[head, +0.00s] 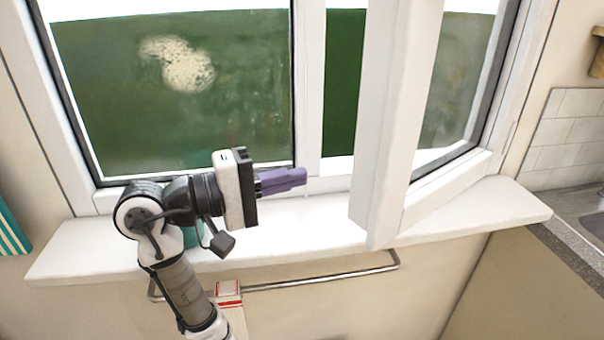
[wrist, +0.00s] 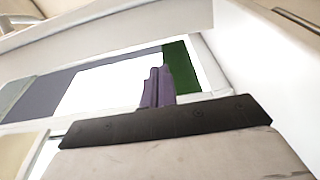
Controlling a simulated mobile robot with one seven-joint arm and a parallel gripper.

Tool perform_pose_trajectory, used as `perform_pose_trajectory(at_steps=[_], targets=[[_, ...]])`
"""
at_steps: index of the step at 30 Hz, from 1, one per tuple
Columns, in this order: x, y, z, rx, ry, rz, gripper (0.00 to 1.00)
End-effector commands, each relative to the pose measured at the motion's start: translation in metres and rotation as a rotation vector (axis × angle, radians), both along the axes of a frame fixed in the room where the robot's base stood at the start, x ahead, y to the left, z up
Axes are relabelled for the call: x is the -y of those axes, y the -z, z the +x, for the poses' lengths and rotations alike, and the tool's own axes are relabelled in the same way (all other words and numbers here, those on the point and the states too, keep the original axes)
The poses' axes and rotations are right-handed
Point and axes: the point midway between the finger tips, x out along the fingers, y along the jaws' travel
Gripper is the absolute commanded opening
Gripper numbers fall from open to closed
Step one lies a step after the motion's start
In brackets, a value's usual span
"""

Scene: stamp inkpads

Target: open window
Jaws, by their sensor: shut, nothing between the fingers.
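The window has a fixed left pane (head: 180,100) and a hinged right sash (head: 386,120). The white sash is swung inward toward me, with its free edge out over the sill and a gap between it and the middle frame post (head: 309,90). My gripper (head: 303,177) is shut and empty, its purple fingers pointing right at the foot of the middle post, left of the open sash. The fingers also show in the wrist view (wrist: 158,86) against the bright gap. Contact between the fingers and the frame cannot be told.
The white sill (head: 300,238) runs below the window, mostly clear. A metal rail (head: 320,281) is under it, with a red and white cloth (head: 229,295) hanging there. A counter with a sink (head: 590,225) stands at the right. A teal striped item (head: 12,232) is at the left edge.

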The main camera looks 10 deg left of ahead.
Motion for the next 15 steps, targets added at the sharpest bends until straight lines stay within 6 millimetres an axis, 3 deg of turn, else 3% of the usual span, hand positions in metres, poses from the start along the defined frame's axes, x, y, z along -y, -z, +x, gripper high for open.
perform_pose_trajectory(at_steps=[9,15], targets=[[0.051,-0.001,0.029,0.001,0.001,0.0,0.0],[0.069,-0.001,0.039,0.003,-0.001,-0.001,0.0]])
